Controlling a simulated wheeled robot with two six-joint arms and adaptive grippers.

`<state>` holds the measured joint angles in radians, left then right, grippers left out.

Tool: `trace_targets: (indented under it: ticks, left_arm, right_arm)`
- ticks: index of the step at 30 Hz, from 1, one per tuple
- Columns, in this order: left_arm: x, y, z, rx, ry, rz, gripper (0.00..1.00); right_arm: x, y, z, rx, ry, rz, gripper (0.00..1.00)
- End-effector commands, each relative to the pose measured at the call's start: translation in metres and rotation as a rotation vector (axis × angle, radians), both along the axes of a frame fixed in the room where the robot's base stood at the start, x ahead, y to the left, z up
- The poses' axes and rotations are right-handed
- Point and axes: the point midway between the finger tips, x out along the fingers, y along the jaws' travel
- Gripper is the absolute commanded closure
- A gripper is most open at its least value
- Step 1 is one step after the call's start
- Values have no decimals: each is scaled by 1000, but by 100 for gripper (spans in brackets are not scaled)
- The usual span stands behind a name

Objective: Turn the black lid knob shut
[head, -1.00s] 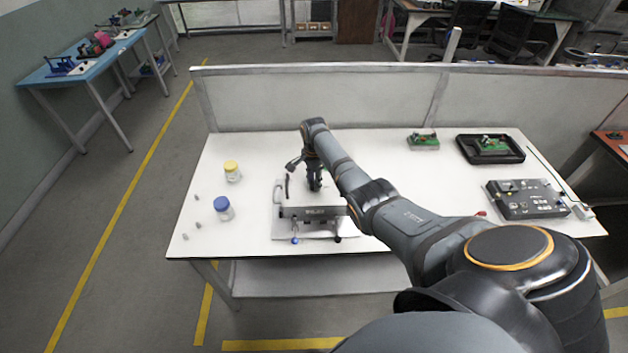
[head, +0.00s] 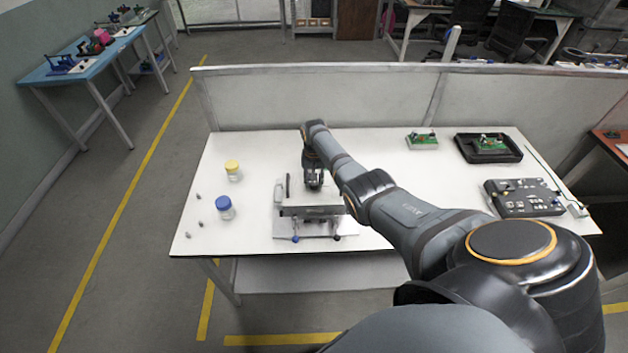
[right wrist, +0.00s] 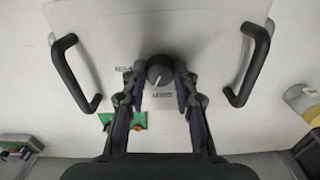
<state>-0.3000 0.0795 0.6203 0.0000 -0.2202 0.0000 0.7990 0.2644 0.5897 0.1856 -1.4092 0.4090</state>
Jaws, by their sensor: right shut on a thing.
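The black lid knob (right wrist: 160,69) is round with a short white line on its lower part in the right wrist view. It stands on a pale lid plate (right wrist: 205,45) between two black bar handles (right wrist: 77,72) (right wrist: 248,65). My right gripper (right wrist: 159,75) has a finger on either side of the knob and is shut on it. In the head view my right gripper (head: 313,184) points down over the grey fixture (head: 310,212) on the white table and hides the knob. My left gripper is not in view.
A yellow-capped jar (head: 233,171) and a blue-capped jar (head: 224,208) stand left of the fixture, with several small parts near them. A green board (head: 422,141), a black tray (head: 462,150) and a dark control box (head: 523,197) are at the right. A low partition (head: 320,98) runs behind the table.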

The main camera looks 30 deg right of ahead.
Motion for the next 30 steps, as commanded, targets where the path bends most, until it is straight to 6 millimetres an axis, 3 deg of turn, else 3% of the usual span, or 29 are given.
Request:
trace_targets:
  ticks: [15, 30]
  left_arm:
    - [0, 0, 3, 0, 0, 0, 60]
    - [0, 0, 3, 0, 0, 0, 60]
  right_arm:
    - [0, 0, 0, 1, 1, 374, 100]
    - [0, 0, 0, 1, 0, 475, 100]
